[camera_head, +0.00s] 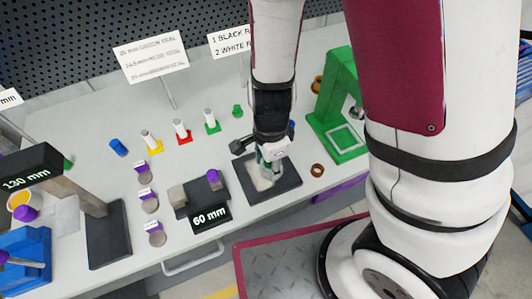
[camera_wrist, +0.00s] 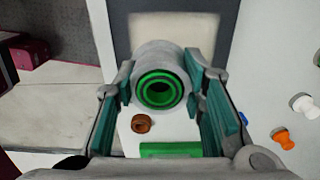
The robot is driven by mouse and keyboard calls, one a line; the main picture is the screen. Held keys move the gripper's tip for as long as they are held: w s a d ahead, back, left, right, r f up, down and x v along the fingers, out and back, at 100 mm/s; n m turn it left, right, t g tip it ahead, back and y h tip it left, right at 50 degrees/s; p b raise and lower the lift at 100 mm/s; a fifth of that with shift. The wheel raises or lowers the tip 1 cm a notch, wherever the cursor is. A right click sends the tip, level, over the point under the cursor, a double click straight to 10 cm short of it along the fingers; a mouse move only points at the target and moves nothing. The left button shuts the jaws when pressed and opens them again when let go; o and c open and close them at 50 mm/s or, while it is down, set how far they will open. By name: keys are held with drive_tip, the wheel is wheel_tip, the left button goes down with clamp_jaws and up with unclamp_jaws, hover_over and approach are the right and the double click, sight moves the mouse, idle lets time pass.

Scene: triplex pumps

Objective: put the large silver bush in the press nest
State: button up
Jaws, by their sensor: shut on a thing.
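My gripper (camera_head: 270,160) is shut on a large silver bush (camera_wrist: 158,58), a thick grey cylinder with green rings and a dark hole showing in its end. The teal finger pads press on its two sides in the wrist view. In the head view the gripper hangs over a dark tray with a pale pad (camera_head: 291,187), and the bush is mostly hidden by the fingers. I cannot tell whether the bush touches the pad. A green press frame (camera_head: 329,108) stands to the right, its base marked with a pale square; the bush is apart from it.
A brown ring (camera_head: 317,170) lies between the tray and the press; it also shows in the wrist view (camera_wrist: 144,123). A 60 mm gauge block (camera_head: 209,218) stands left of the tray. Small coloured parts (camera_head: 181,130) stand behind. A 130 mm gauge (camera_head: 96,205) is at far left.

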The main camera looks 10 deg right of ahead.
drive_tip(key=shift+s+d+p, duration=0.1)
drive_tip(key=shift+s+p, duration=0.2)
drive_tip(key=shift+s, duration=0.15)
